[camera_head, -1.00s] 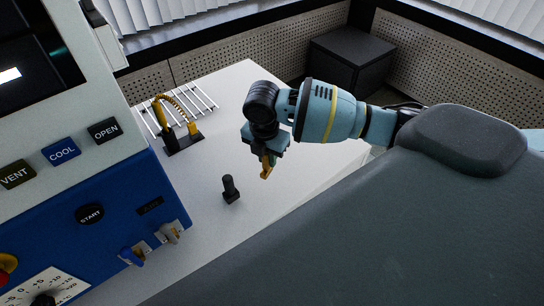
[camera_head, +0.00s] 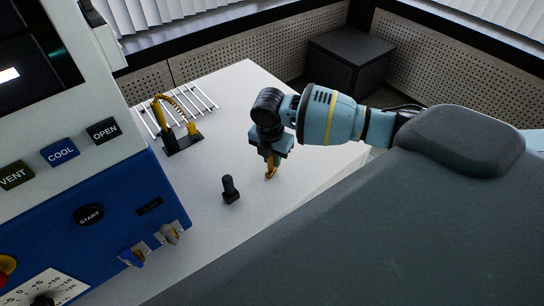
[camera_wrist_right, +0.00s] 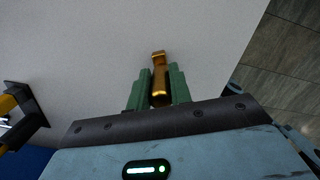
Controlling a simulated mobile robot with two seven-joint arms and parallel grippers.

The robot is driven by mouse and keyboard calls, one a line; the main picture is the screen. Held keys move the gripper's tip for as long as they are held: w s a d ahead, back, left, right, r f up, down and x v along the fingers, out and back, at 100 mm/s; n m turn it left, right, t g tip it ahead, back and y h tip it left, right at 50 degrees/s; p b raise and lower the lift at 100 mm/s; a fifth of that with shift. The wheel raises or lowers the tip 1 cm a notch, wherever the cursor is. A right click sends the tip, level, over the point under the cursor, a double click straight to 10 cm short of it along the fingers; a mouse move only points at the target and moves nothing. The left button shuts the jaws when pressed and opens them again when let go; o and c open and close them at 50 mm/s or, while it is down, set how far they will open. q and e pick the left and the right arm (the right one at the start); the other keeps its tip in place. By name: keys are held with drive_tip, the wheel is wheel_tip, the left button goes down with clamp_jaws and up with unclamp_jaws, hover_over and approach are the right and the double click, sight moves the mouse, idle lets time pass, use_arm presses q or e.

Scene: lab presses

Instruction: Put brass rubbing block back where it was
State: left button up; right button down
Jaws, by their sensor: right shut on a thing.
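My right gripper (camera_head: 271,160) is shut on the brass rubbing block (camera_head: 271,172), which sticks out below the fingers over the white bench. In the right wrist view the brass block (camera_wrist_right: 159,75) sits between the green fingers (camera_wrist_right: 158,90), with the pale bench top behind it. I cannot tell whether the block touches the bench. A small black upright post on a square base (camera_head: 230,190) stands on the bench to the left of the gripper. My left gripper is not in view.
A blue and white press with buttons (camera_head: 90,214) fills the left side. A white rack of rods (camera_head: 200,98) and a black stand with a yellow arched part (camera_head: 180,140) are at the back left.

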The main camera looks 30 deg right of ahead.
drive_tip(key=c, duration=1.7)
unclamp_jaws()
drive_tip(key=shift+f, duration=0.15)
drive_tip(key=o, duration=0.4)
drive_tip(key=r, duration=0.8)
drive_tip(key=r+p, duration=0.1)
drive_tip(key=r, duration=0.3)
drive_tip(key=shift+s+a+r, duration=0.15)
drive_tip(key=shift+s+a, duration=0.05)
drive_tip(key=shift+a, duration=0.2)
